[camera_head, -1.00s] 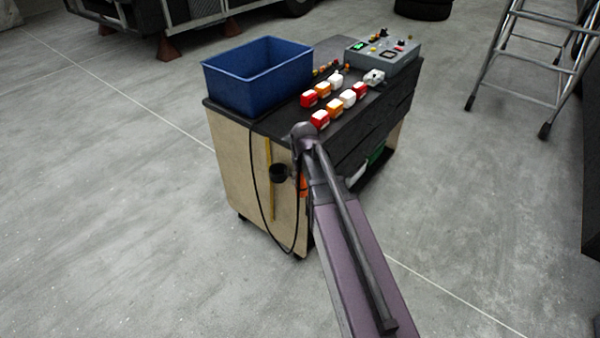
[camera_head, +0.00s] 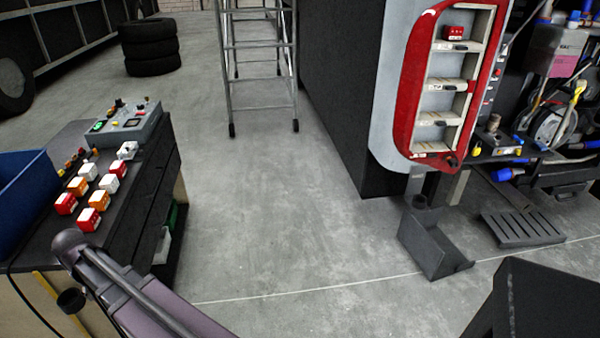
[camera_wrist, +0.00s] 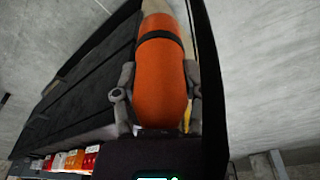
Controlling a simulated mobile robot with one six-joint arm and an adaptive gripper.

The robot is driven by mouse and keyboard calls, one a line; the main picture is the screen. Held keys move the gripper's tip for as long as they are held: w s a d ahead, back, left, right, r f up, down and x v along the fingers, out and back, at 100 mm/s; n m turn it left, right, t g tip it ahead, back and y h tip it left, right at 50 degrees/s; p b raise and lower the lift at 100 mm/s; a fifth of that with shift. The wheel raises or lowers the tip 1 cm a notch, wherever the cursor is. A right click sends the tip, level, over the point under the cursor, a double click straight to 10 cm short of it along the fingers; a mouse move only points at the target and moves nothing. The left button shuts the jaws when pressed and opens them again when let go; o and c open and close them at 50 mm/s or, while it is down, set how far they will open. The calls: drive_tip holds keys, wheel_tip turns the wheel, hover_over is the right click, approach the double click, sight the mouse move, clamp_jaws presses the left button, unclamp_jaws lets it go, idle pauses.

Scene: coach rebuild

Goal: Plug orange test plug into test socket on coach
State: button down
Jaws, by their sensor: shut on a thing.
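In the wrist view, my gripper (camera_wrist: 160,72) is shut on the orange test plug (camera_wrist: 158,95), a rounded orange body with a black band near its top. The fingers press on both of its sides. In the head view, the gripper and plug are not visible; part of my arm shows at lower left. A grey body panel with a red-framed lamp housing (camera_head: 403,95) stands at right, seemingly part of the coach. I cannot make out the test socket.
A black-topped cart (camera_head: 148,180) with red, orange and white blocks, a control box (camera_head: 125,126) and a blue bin (camera_head: 22,192) stands at left, close to my arm. A stepladder (camera_head: 231,75) and stacked tyres (camera_head: 150,47) are behind. Open floor (camera_head: 270,215) lies between cart and panel.

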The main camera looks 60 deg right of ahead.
wheel_tip(320, 180, up, 6)
drive_tip(key=p, duration=0.5)
drive_tip(key=shift+r, duration=0.15)
drive_tip(key=shift+s, duration=0.1)
